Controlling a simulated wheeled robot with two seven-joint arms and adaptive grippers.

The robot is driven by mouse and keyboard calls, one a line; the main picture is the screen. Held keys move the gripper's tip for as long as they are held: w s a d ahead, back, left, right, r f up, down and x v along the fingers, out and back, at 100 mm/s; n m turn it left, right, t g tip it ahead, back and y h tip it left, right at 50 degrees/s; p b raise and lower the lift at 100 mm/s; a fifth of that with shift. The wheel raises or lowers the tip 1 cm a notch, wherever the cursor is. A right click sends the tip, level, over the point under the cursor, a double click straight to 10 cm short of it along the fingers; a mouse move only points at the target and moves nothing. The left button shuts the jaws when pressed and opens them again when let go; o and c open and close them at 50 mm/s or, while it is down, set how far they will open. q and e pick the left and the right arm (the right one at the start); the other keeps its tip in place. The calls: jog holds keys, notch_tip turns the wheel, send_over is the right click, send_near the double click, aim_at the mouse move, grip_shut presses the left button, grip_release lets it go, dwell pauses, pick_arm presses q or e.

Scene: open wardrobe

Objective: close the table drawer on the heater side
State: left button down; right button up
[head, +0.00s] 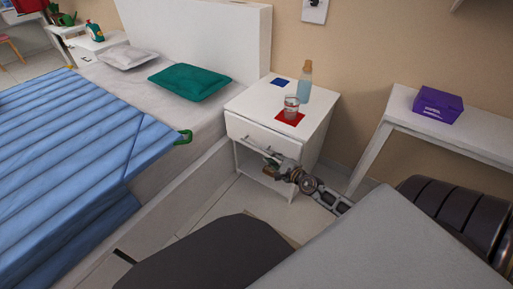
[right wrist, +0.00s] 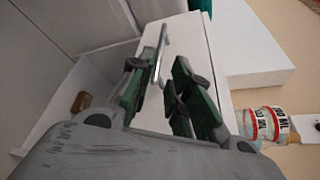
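The white bedside table (head: 315,117) stands beside the bed. Its drawer front (head: 245,130) has a thin metal handle and sits above an open shelf space. How far the drawer stands out is hard to tell. My right gripper (head: 270,163) is at the drawer front, close to the handle. In the right wrist view my right gripper (right wrist: 168,85) has its two dark green fingers apart, and the handle (right wrist: 161,50) shows near and between them. Contact with the handle cannot be told. My left gripper is not in view.
A glass (head: 291,107) on a red mat and a bottle (head: 305,82) stand on the bedside table. The bed with a blue cover (head: 80,150) is to the left. A white side table (head: 480,133) with a purple box (head: 437,104) is to the right.

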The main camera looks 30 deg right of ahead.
aim_at(257, 146)
jog(key=shift+b+x, duration=0.9)
jog(key=shift+x, duration=4.75)
grip_shut()
